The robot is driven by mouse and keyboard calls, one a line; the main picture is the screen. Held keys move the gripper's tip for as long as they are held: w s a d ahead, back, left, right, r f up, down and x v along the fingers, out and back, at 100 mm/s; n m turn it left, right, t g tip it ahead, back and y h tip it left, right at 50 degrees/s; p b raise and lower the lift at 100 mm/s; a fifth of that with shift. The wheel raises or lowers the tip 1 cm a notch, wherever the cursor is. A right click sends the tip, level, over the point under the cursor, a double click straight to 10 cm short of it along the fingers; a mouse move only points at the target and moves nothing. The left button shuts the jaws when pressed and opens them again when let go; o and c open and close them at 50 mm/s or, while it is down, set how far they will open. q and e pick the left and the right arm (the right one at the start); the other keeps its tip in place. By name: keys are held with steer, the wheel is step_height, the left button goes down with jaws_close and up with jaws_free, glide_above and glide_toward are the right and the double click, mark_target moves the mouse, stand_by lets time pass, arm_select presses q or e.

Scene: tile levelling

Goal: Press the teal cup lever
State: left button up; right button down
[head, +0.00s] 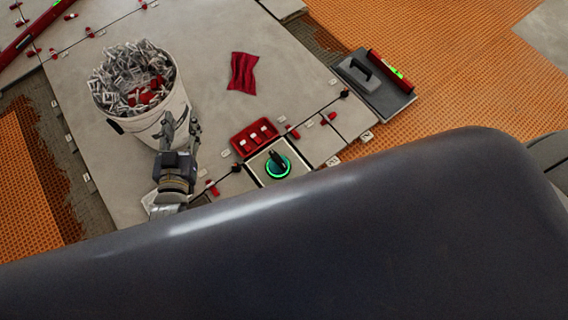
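The teal cup lever (278,161) is a dark handle in a round base with a glowing teal ring. It sits on a light square plate at the edge of the grey tiles, in the middle of the head view. My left gripper (181,124) is left of it, in front of the white bucket, with its fingers spread and nothing visible between them. Whether it touches the bucket I cannot tell. It is clearly apart from the lever. My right gripper does not show.
The white bucket (151,127) is full of grey clips and some red pieces. A red tray (254,138) stands just behind the lever. A red cloth (242,73), a trowel (371,86) and a red level (390,68) lie beyond. Small clips and wedges line the tile joints.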

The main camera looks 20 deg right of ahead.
arm_select(q)
steer(key=s+r+t+h+b, duration=0.1)
steer(key=s+r+t+b, duration=0.3)
steer(key=r, duration=0.9)
steer(key=s+a+r+t+h+b, duration=0.1)
steer(key=s+r+t+b, duration=0.4)
steer(key=r, duration=0.9)
steer(key=shift+s+a+t+h, duration=0.15)
steer(key=shift+s+t+h, duration=0.35)
steer(key=shift+t+h, duration=0.25)
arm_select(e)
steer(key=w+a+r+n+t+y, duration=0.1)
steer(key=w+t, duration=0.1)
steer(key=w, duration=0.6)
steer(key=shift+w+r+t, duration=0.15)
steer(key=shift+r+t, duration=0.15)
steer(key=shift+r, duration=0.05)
arm_select(q)
steer(key=shift+r, duration=0.15)
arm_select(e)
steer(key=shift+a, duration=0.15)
